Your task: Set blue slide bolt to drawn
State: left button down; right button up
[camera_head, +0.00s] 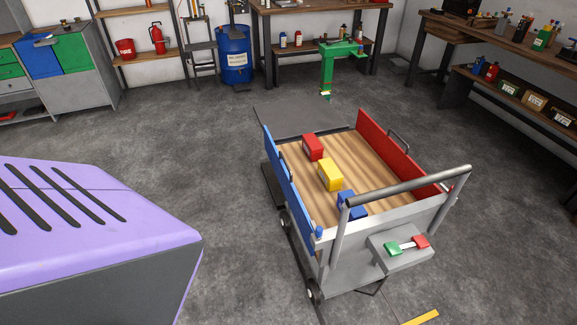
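A wheeled cart (345,245) stands right of centre with a blue side panel (288,183) on its left. A small blue piece (319,232) sits at the near end of that panel, by the cart's corner; it looks like the blue slide bolt. It is too small to tell whether it is drawn or shot. The blue panel stands upright. Neither of my grippers is in view.
A red panel (400,157) forms the cart's right side. Red (313,146), yellow (330,174) and blue (352,204) blocks sit on its wooden deck. A control box (402,250) juts from the near end. A purple slotted casing (90,225) fills the lower left.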

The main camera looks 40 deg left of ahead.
aim_at(319, 230)
jog(key=u, duration=0.85)
jog(key=k+j, duration=0.05)
jog(key=j, duration=0.05)
